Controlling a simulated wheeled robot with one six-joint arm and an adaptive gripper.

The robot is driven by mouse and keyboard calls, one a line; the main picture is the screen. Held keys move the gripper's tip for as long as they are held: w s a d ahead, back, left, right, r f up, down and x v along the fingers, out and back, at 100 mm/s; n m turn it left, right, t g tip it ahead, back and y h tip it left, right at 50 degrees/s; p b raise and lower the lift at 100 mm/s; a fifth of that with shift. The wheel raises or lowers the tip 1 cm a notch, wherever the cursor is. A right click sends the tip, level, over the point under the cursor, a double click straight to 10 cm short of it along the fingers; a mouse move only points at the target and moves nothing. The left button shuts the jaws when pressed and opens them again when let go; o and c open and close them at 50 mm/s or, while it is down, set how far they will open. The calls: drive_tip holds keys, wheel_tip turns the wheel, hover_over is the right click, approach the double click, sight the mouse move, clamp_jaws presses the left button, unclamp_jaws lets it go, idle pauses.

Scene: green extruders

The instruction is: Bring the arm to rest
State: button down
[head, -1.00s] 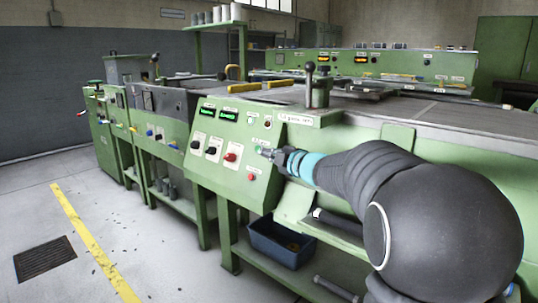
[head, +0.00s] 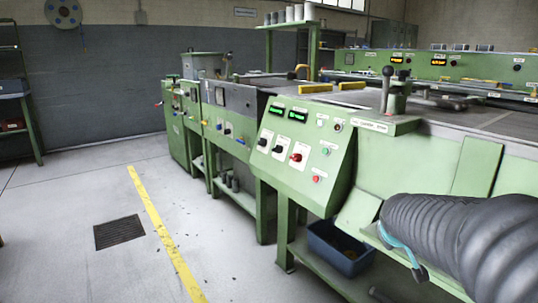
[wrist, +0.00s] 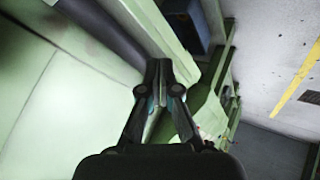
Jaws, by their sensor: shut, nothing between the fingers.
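My gripper (wrist: 160,66) shows in the wrist view with its two dark fingers together at the tips and nothing between them. Green machine surfaces lie beyond and beside it; whether it touches any cannot be told. In the head view my dark, ribbed-sleeved arm (head: 455,235) is at the lower right, in front of the green machine. A teal band and a small dark end show below the sleeve, but the fingers cannot be made out there.
The green control panel (head: 298,155) with knobs and lit displays stands left of my arm. A blue bin (head: 338,247) sits on the lower shelf. The floor at left is open, with a yellow line (head: 165,230) and a drain grate (head: 119,232).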

drive_tip(key=s+a+y+p, duration=0.1)
drive_tip(key=s+a, duration=0.3)
drive_tip(key=s, duration=0.4)
drive_tip(key=s+a+r+m+g+y+p, duration=0.1)
drive_tip(key=s+a, duration=0.4)
drive_tip(key=s, duration=0.3)
drive_tip(key=s+a+r+m+g+y+p, duration=0.1)
drive_tip(key=s+a+y, duration=0.1)
drive_tip(key=s+a, duration=0.3)
drive_tip(key=shift+s+r, duration=0.15)
drive_tip(key=shift+s, duration=1.25)
